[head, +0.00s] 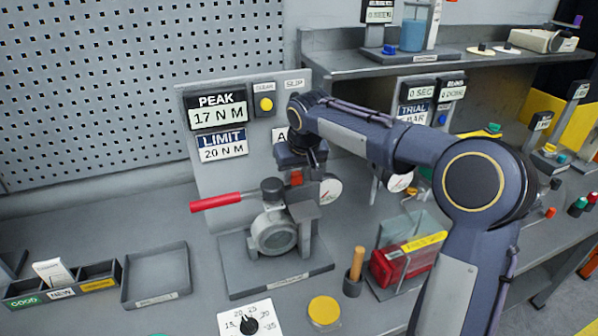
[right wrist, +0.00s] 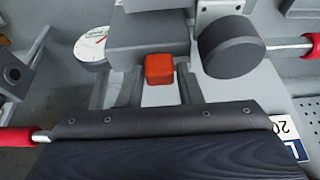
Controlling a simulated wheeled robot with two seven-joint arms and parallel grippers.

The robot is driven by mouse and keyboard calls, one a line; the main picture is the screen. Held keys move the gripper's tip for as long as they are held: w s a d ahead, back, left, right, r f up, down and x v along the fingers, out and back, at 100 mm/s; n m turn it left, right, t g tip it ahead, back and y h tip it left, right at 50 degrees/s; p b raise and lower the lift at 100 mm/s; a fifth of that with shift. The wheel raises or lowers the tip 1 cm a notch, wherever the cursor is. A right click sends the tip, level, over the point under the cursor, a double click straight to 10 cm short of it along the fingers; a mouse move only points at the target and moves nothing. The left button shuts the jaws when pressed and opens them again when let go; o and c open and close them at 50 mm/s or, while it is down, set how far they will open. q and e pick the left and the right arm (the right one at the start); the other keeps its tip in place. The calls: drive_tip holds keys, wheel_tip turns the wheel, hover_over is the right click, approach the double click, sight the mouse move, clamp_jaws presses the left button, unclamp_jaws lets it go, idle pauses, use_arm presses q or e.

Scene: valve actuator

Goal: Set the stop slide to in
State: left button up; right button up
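The stop slide appears to be the small orange-red block (head: 296,178) on the valve actuator (head: 274,232), just below my right gripper (head: 301,163). In the right wrist view the orange block (right wrist: 159,69) stands at the end of a pale strip, beside a dark grey housing (right wrist: 148,30). My right gripper's grey fingers (right wrist: 146,88) are apart, one on either side of that strip. The block is at or just beyond the fingertips; I cannot tell whether they touch it. My left gripper is not in view.
A red lever (head: 216,202) sticks out left of the actuator, and a round gauge (head: 330,189) sits at its right. A panel (head: 222,155) with PEAK and LIMIT signs stands behind. A wooden-handled tool (head: 356,264), a red box (head: 400,262) and an empty tray (head: 157,275) are nearby.

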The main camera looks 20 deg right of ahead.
drive_tip(key=o, duration=0.3)
